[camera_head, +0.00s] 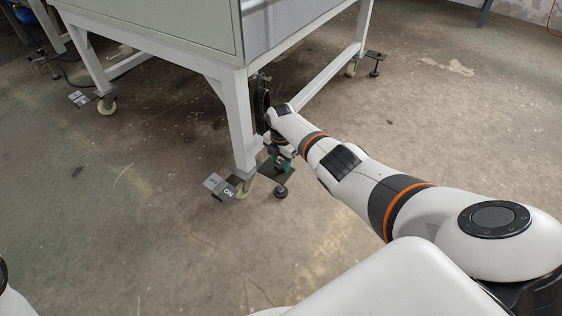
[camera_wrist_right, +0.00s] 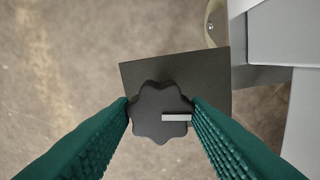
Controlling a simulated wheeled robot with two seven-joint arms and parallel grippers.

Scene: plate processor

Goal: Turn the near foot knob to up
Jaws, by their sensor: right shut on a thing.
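The near foot knob (camera_wrist_right: 150,112) is a dark, lobed knob seen from above in the right wrist view. A light grey bar on it runs from near its middle to its right edge. My right gripper (camera_wrist_right: 161,106) is shut on the knob, with one teal ribbed finger against each side. In the head view, my right gripper (camera_head: 281,163) reaches down beside the near table leg, and I cannot make out the knob there. A dark square plate (camera_wrist_right: 180,68) lies beneath the knob. My left gripper is out of view.
The white frame's near leg (camera_head: 240,125) stands close to my right wrist. Open concrete floor (camera_head: 130,230) lies in front.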

